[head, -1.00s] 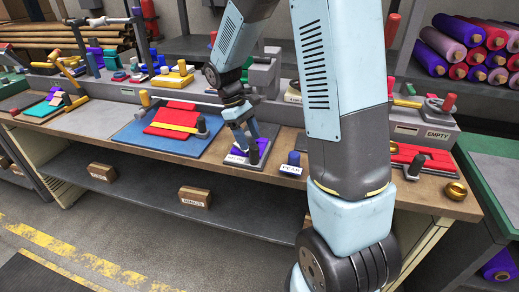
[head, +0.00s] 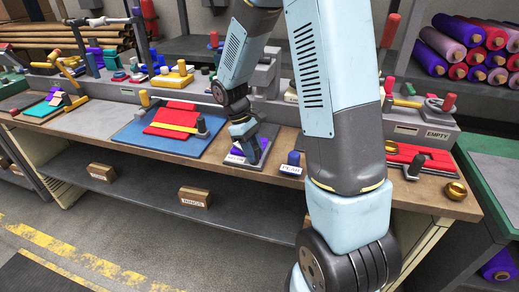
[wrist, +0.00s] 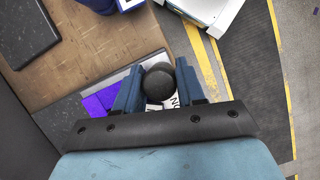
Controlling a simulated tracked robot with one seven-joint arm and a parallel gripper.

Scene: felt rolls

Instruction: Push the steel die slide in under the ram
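The steel die slide (head: 233,161) is a grey plate with purple felt on it, at the front of the bench below the grey press (head: 266,75). My gripper (head: 254,152) is down at the slide's right front part. In the wrist view, the slide (wrist: 127,75) lies under my fingers, with a dark round knob (wrist: 158,82) between them. My gripper (wrist: 159,72) has one finger on each side of the knob, very close to it. I cannot tell whether they touch it. The ram is not clearly visible past my arm.
A blue block with a white label (head: 292,163) stands just right of the slide. A blue mat (head: 128,137) with red felt lies to the left. A red felt piece with a dark handle (head: 415,166) and a brass ring (head: 455,191) are at the right end of the bench.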

